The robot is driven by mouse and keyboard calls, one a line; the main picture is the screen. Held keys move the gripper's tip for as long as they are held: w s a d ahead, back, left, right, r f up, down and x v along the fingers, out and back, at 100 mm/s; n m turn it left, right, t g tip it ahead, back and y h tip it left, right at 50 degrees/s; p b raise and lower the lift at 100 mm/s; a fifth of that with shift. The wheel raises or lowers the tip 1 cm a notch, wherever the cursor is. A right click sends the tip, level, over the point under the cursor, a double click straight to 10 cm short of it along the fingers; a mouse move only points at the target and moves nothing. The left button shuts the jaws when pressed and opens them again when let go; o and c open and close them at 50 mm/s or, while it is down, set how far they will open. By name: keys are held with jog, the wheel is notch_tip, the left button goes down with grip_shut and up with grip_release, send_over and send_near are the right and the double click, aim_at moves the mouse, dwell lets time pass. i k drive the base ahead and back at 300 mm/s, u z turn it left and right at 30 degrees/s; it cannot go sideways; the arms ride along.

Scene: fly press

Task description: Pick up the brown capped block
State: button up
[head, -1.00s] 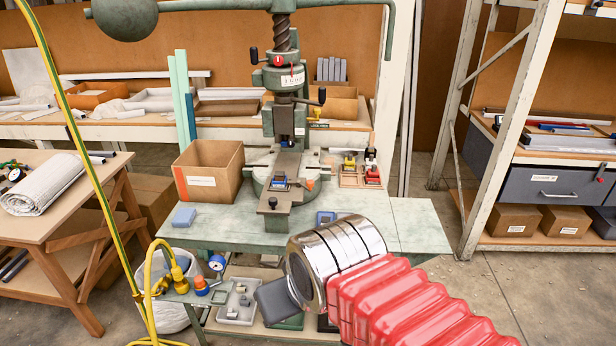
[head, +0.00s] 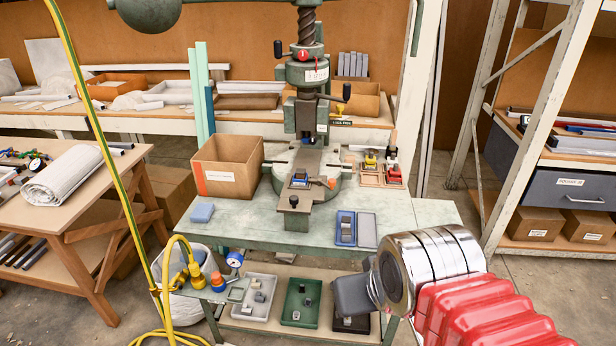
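I cannot pick out a brown capped block for certain; the small blocks in view are too small to tell by cap colour. Small grey blocks lie in a grey tray (head: 233,309) and a green tray (head: 291,313) on the press stand's lower shelf. Another block sits in a black tray (head: 342,323), partly behind my arm. A dark block (head: 346,230) sits in an open blue case on the bench. My gripper (head: 352,297) is a dark shape at the end of my chrome and red arm, in front of the stand. Its fingers cannot be made out.
The green fly press (head: 305,75) stands on the green bench (head: 252,229), with a blue-edged piece (head: 299,180) on its slide. A yellow hose (head: 105,150) crosses the left side.

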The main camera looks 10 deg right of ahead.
aim_at(300, 173)
jog(key=u, duration=0.05)
jog(key=i, duration=1)
jog(key=z, duration=0.05)
